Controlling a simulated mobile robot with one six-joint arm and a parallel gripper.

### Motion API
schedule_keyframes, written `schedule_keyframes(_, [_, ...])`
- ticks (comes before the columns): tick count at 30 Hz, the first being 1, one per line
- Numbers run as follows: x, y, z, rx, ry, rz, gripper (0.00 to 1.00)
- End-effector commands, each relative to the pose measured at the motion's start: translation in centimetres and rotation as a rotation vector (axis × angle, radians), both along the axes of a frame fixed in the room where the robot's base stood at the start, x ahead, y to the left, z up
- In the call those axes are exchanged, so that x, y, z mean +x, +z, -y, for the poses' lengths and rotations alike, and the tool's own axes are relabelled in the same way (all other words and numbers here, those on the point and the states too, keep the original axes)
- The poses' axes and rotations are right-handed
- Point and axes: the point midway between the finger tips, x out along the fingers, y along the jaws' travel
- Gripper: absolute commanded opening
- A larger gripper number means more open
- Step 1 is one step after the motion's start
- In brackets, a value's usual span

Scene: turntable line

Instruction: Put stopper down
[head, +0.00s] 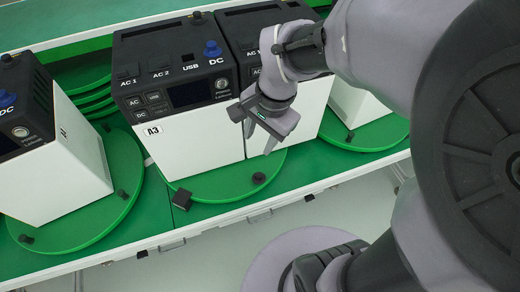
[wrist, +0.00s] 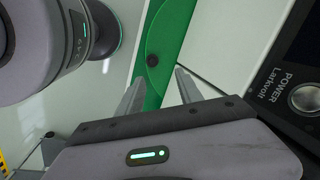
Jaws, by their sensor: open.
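A small round black stopper (head: 259,178) sits on the front rim of the middle green turntable (head: 215,187), at the foot of the white-and-black power units. My gripper (head: 258,140) is open and empty, up beside the right-hand unit's front face and above the stopper. In the wrist view the stopper (wrist: 152,60) shows beyond the two parted fingertips (wrist: 158,85), on the green disc and apart from them.
The unit marked A3 (head: 190,125) stands left of my gripper, with another unit (head: 258,40) close beside it. A dark block (head: 181,199) sits at the turntable's left edge. Further turntables lie left (head: 90,222) and right (head: 375,138), with small black stoppers.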

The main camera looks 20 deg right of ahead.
Motion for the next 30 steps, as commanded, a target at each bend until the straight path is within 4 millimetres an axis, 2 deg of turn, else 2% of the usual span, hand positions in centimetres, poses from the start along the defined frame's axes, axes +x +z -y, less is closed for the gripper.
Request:
schedule_keyframes(1, [-1.7,2.6,-0.8,-0.017,0.104,0.088,0.43])
schedule_keyframes(3, [-4.3,5.3,-1.8,-0.052,0.264,0.202,0.43])
schedule_keyframes(6, [-7.6,7.4,-2.8,-0.107,0.450,0.333,0.43])
schedule_keyframes(9, [-9.5,8.3,-3.3,-0.148,0.562,0.411,0.43])
schedule_keyframes(13, [-10.1,8.4,-3.5,-0.163,0.602,0.435,0.43])
schedule_keyframes(30, [-10.0,8.5,-3.4,-0.163,0.598,0.435,0.43])
